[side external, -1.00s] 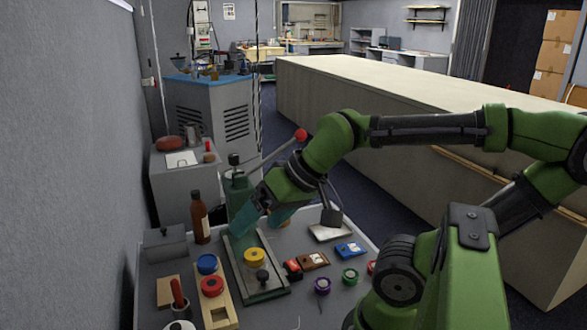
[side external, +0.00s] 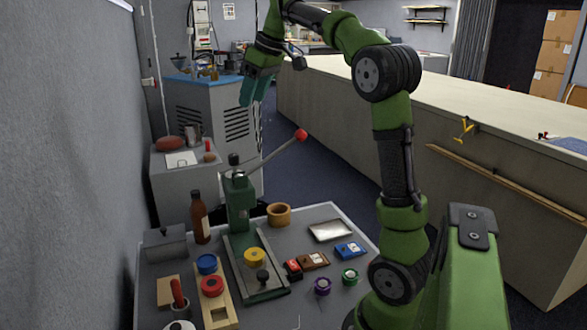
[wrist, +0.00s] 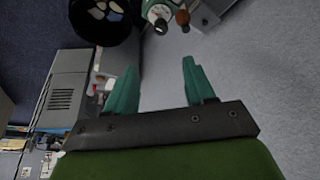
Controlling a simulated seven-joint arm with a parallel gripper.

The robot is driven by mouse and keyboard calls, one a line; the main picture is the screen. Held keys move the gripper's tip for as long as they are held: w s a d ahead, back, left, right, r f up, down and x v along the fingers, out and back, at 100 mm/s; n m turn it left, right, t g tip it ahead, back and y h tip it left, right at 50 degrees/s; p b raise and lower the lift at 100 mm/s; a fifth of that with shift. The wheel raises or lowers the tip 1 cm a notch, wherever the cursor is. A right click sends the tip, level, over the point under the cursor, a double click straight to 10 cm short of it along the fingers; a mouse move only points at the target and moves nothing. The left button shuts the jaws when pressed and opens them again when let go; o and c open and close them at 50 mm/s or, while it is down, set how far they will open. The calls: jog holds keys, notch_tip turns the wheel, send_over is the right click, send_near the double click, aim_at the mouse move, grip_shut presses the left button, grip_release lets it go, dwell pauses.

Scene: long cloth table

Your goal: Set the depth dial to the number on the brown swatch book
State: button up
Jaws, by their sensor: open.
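The brown swatch book (side external: 313,260) lies on the grey table to the right of the green press (side external: 240,205). It has a small pale label, but its number is too small to read. My gripper (side external: 254,100) is open and empty, raised high above and behind the press. In the wrist view its two teal fingers (wrist: 160,66) stand wide apart with nothing between them.
The press has a long lever with a red knob (side external: 301,135) reaching up right. A brown bottle (side external: 199,220) stands left. A blue swatch book (side external: 350,250), a wooden ring (side external: 278,213), a pale tray (side external: 330,231) and several coloured rolls crowd the table.

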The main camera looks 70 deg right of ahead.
aim_at(234, 155)
jog(key=x, duration=1.7)
jog(key=shift+a, duration=0.1)
jog(key=shift+c, duration=0.5)
jog(key=shift+s, duration=0.1)
grip_shut()
